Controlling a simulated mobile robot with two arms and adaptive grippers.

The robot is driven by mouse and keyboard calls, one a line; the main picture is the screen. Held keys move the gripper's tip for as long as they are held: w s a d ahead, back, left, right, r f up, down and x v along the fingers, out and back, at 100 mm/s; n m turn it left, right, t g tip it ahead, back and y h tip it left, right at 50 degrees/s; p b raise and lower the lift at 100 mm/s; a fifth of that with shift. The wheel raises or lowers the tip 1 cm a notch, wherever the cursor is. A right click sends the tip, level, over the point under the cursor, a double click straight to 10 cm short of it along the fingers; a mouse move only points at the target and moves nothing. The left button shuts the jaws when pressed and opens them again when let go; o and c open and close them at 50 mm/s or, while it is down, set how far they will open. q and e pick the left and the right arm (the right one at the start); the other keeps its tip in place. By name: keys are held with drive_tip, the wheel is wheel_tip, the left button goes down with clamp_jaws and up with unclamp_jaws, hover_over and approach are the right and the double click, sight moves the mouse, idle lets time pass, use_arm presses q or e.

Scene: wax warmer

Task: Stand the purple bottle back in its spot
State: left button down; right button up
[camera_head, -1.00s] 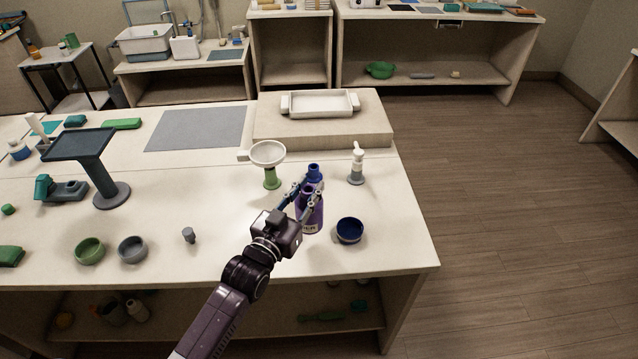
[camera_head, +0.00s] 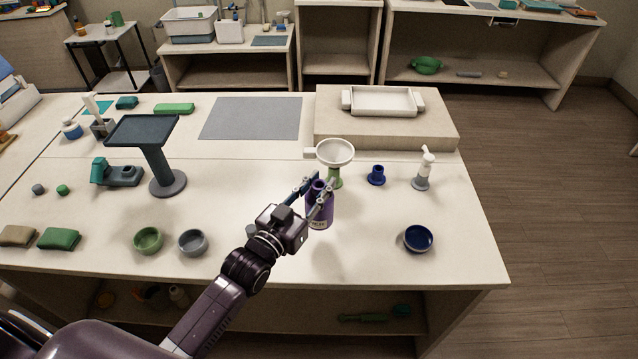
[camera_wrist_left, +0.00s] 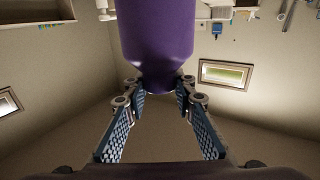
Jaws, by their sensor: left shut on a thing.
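The purple bottle (camera_head: 320,208) has a pale label low on its side and is upright in the head view. My left gripper (camera_head: 317,190) is shut on it near its top. The bottle also fills the upper middle of the left wrist view (camera_wrist_left: 156,40), with the two blue padded fingers (camera_wrist_left: 160,95) on either side of its narrow end. I cannot tell whether the bottle's base touches the table. A white funnel-like dish on a green stem (camera_head: 336,154) stands just behind it. My right gripper is not in view.
Green (camera_head: 148,239) and grey (camera_head: 193,242) bowls are to the left. The table (camera_head: 365,255) is clear right of the bottle.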

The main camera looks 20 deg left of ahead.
use_arm(q)
drive_tip(key=shift+r, duration=0.15)
wheel_tip(320, 180, down, 5)
drive_tip(key=b, duration=0.3)
drive_tip(key=shift+f+b, duration=0.45)
idle(0.5)
